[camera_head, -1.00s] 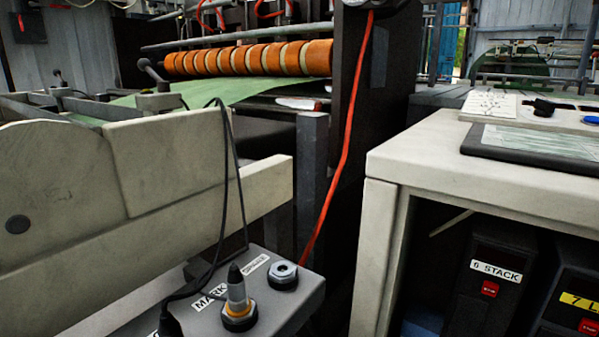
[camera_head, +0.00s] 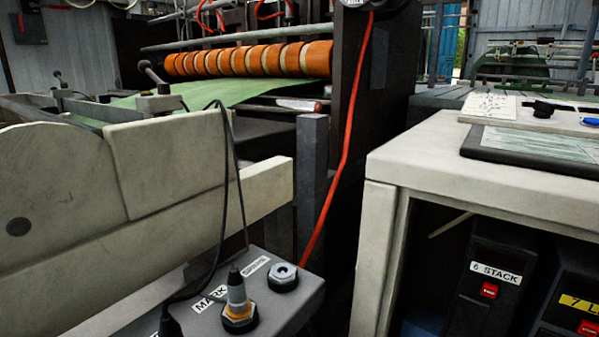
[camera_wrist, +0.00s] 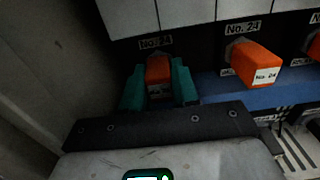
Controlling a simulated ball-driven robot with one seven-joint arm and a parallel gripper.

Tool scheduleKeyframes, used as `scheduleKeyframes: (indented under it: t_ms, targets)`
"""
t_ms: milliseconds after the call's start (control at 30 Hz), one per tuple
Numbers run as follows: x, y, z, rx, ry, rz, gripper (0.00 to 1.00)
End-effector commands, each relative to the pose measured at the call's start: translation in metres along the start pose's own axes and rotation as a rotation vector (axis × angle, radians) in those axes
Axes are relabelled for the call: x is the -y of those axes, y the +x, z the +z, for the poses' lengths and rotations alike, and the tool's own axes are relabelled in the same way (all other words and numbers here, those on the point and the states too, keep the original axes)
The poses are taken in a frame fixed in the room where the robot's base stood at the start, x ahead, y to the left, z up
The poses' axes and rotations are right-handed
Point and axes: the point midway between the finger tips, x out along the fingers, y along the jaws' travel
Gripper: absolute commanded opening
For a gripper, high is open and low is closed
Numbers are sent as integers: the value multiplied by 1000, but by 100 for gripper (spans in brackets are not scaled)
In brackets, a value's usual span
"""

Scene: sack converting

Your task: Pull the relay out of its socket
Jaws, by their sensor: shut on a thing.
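In the wrist view my gripper (camera_wrist: 158,78) has its two teal fingers closed on the sides of an orange relay (camera_wrist: 158,68). The relay's front end lies between the fingers, below a label that reads about "No. 24". Its socket is hidden behind the relay and fingers, so I cannot tell how deep it sits. The head view shows neither my gripper nor this relay.
A second orange relay (camera_wrist: 256,62) marked "No. 24" stands just right, with another at the right edge. A blue strip (camera_wrist: 228,88) runs beneath them. A grey wall (camera_wrist: 45,70) is close on the left. The head view shows a pale cabinet (camera_head: 480,170) and a red cable (camera_head: 343,150).

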Motion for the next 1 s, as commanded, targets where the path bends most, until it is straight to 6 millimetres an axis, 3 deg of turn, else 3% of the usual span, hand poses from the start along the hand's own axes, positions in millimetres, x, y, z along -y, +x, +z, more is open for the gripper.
scheduleKeyframes:
  t_ms: [1000]
  targets:
    - [0,-30,1,0,-1,1,0]
